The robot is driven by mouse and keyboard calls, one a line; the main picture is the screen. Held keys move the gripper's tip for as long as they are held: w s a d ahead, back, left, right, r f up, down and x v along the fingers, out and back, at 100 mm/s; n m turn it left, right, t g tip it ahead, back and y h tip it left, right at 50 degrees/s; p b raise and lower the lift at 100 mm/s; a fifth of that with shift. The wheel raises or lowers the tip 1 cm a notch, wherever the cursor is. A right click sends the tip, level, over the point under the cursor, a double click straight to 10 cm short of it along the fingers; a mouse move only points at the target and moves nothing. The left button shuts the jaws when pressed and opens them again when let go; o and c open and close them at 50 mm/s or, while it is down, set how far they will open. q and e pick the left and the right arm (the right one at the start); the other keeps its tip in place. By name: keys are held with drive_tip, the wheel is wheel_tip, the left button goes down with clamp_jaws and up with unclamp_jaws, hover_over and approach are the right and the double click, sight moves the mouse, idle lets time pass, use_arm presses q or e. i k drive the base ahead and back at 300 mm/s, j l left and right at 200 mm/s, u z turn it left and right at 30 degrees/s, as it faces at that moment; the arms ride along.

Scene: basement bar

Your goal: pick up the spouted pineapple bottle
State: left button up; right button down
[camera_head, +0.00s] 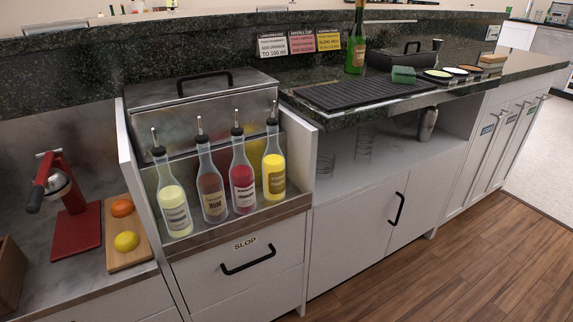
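Several spouted bottles stand upright in a row in the metal speed rail (240,222). At the right end is a bottle of bright yellow liquid with a yellow label (274,175), which may be the pineapple bottle; its label is too small to read. At the left end is a bottle of paler yellow liquid (173,203), its label also unreadable. Between them stand a brown bottle marked RUM (211,190) and a red bottle (242,180). All have dark collars and thin metal spouts. Neither of my grippers is in view.
A lidded metal bin (205,95) stands behind the bottles. A white panel (300,160) rises close right of the yellow bottle. A red juicer (72,205) and a cutting board (118,252) with fruit are at left. Wooden floor (450,265) is clear at right.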

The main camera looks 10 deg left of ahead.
sight(273, 160)
drive_tip(key=i+l, duration=0.2)
drive_tip(key=l, duration=0.15)
drive_tip(key=i+l+u, duration=0.1)
drive_tip(key=l, duration=0.25)
drive_tip(key=i+l, duration=0.3)
drive_tip(key=l+u, duration=0.05)
drive_tip(key=l, duration=0.05)
